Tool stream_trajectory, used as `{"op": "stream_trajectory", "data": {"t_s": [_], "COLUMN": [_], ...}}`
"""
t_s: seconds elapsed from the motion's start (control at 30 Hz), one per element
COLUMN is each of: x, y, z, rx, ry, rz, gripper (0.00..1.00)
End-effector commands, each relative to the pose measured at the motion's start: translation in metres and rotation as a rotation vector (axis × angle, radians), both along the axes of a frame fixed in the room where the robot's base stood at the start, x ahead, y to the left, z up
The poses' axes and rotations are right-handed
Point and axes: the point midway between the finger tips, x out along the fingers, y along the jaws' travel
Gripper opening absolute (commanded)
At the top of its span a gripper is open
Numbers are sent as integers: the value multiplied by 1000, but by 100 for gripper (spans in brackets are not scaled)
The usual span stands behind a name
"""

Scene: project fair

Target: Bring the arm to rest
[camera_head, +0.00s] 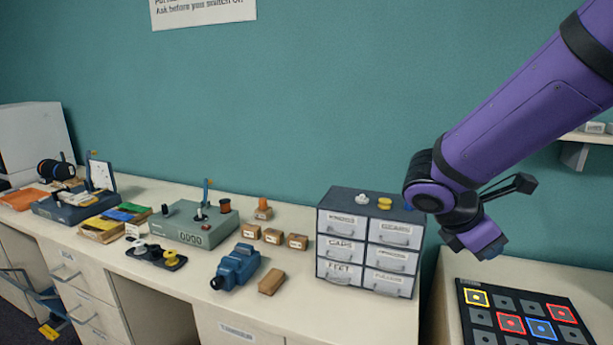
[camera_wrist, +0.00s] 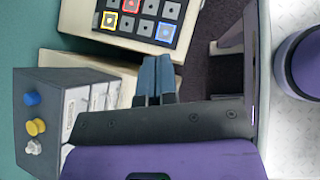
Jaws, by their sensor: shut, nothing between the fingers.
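My purple arm reaches in from the upper right of the head view. My gripper (camera_head: 491,252) hangs at its end, in the air between the drawer cabinet and the dark button board. In the wrist view my gripper (camera_wrist: 155,78) shows two blue fingers close together, shut with nothing between them. The fingers are only partly visible in the head view.
A grey drawer cabinet (camera_head: 366,245) with small knobs on top stands left of my gripper. A dark board (camera_head: 507,306) with coloured squares lies on the right counter. A blue vise (camera_head: 237,268) and wooden blocks are further left.

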Motion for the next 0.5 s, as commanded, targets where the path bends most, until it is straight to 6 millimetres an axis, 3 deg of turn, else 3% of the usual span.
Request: {"op": "stream_trajectory", "data": {"t_s": [0.2,0.5], "x": [-44,-96], "y": [-16,-16], "z": [25,56], "rx": [277,634], "ry": [-241,-560], "rz": [-343,-809], "gripper": [0,0]}}
